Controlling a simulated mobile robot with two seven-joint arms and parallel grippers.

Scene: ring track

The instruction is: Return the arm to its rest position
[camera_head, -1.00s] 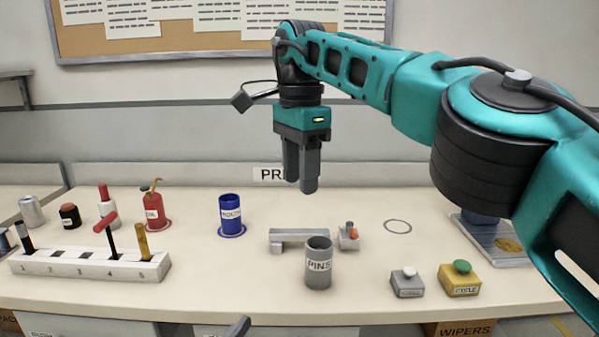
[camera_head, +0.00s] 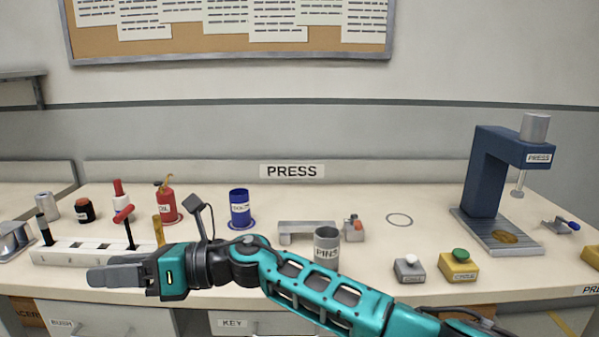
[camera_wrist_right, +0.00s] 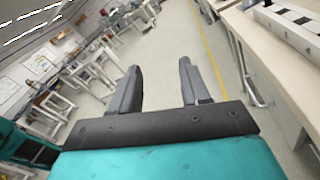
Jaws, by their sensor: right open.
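My right arm is teal and comes in from the lower right of the head view. It lies low and sideways across the front of the bench. My right gripper (camera_head: 117,274) points left in the head view, in front of the white numbered rack. In the right wrist view the two grey fingers of the gripper (camera_wrist_right: 161,88) are apart with nothing between them. Beyond them is open floor. My left gripper does not show in the head view.
The bench (camera_head: 350,270) holds a white rack (camera_head: 75,257), a red oil can (camera_head: 167,206), a blue cup (camera_head: 240,206), a grey PINS cup (camera_head: 327,245), a green-button box (camera_head: 459,266) and a blue press (camera_head: 487,180). Clear floor (camera_wrist_right: 163,50) shows in the wrist view.

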